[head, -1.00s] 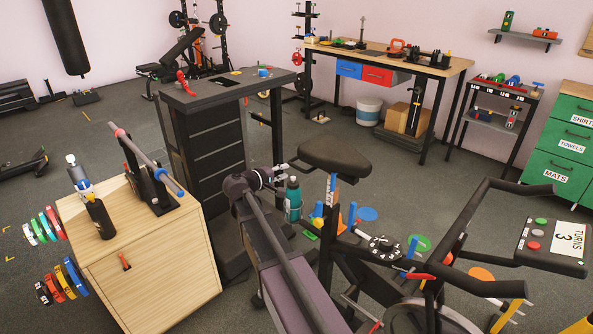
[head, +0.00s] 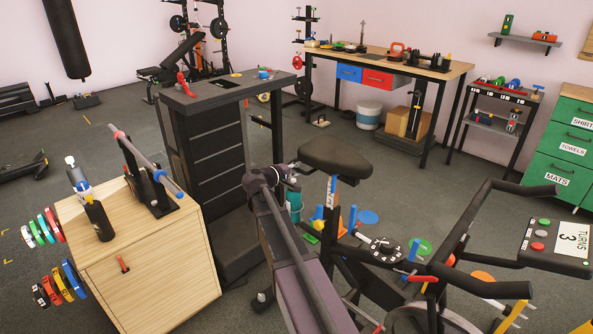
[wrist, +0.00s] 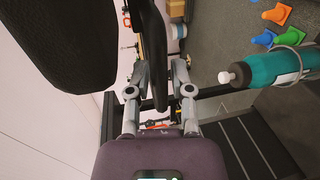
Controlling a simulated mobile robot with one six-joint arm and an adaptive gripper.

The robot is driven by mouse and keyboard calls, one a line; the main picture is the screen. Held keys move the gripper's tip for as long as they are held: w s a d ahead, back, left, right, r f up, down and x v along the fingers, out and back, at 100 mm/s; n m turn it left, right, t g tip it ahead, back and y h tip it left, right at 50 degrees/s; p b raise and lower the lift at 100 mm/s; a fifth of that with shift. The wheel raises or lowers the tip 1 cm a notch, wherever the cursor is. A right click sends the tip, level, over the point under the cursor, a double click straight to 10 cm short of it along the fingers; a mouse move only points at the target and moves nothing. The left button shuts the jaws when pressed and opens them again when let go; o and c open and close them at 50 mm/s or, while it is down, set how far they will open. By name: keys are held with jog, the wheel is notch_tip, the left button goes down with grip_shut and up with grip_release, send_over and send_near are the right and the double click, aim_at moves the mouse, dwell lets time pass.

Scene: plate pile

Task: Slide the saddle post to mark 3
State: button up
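The bike saddle (head: 335,157) is black and sits on the saddle post (head: 331,190), which has a blue and white patch. Its marks are too small to read. My gripper (head: 296,174) is just left of the saddle in the head view, turned on its side and apart from the post. In the wrist view the gripper (wrist: 158,80) has its two grey fingers spread. A large dark padded shape, apparently the saddle (wrist: 55,45), fills the upper left there. A dark curved piece lies behind the gap between the fingers; I cannot tell what it is or whether it touches.
A teal bottle (wrist: 265,67) in a holder is close to the right finger; cones (wrist: 277,14) stand beyond. A black cabinet (head: 215,140) stands left of my arm. The handlebar (head: 480,200) and the TURNS display (head: 555,245) are to the right. A wooden cabinet (head: 150,270) stands at left.

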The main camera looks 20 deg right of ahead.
grip_shut()
jog(key=shift+f, duration=0.15)
jog(key=shift+f+b, duration=0.65)
jog(key=shift+b, duration=0.15)
jog(key=shift+o, duration=1.5)
grip_release()
jog(key=shift+r, duration=0.2)
